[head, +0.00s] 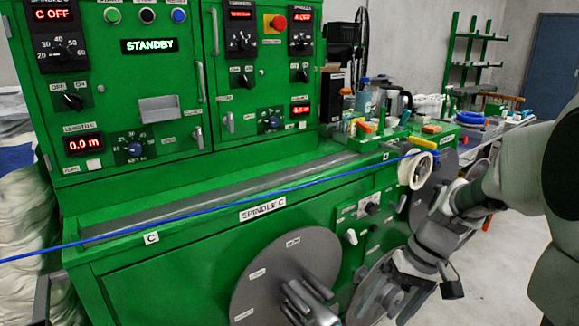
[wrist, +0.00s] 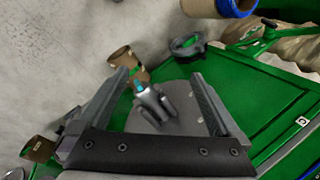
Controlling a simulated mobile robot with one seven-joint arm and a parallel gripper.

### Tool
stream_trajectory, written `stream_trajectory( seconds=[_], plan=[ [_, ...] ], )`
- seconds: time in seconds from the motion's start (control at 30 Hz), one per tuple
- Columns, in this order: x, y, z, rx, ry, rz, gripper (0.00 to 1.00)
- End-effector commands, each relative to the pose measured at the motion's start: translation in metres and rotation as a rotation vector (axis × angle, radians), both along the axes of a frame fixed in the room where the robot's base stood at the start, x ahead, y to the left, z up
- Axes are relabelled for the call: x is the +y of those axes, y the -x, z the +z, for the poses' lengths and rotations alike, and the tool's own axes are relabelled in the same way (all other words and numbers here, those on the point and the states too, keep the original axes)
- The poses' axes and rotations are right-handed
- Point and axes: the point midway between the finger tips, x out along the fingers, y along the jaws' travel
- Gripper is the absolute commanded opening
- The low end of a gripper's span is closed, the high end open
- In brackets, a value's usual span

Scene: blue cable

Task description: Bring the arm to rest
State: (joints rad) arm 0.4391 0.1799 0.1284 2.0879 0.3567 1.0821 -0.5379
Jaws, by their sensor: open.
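My arm reaches in from the right in the head view, bent downward in front of the green machine. A grey disc with a pronged grey hub (wrist: 152,104) lies beyond the fingers. The blue cable (head: 250,194) runs taut across the front of the machine to a white ring (head: 415,170), clear of my gripper.
The green machine (head: 120,290) fills the left and middle, with a large grey disc (head: 270,270) on its front. A cluttered bench with bottles and a yellow item (head: 421,144) stands behind my arm. Bare grey floor (head: 500,265) shows below my arm.

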Motion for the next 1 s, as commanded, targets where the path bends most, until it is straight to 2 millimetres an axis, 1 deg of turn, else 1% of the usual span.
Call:
stream_trajectory(
  seconds=[0.03, 0.1, 0.4, 0.6, 0.73, 0.93, 1.0],
  plan=[
    [0.006, 0.006, 0.013, -0.027, 0.042, 0.012, 1.0],
    [0.012, 0.015, 0.026, -0.06, 0.092, 0.014, 1.0],
    [0.032, 0.056, 0.076, -0.233, 0.26, 0.006, 1.0],
    [0.038, 0.086, 0.097, -0.365, 0.326, -0.04, 1.0],
    [0.038, 0.102, 0.106, -0.444, 0.35, -0.071, 1.0],
    [0.039, 0.123, 0.113, -0.554, 0.362, -0.116, 1.0],
    [0.038, 0.121, 0.139, -0.546, 0.364, -0.119, 1.0]
  ],
)
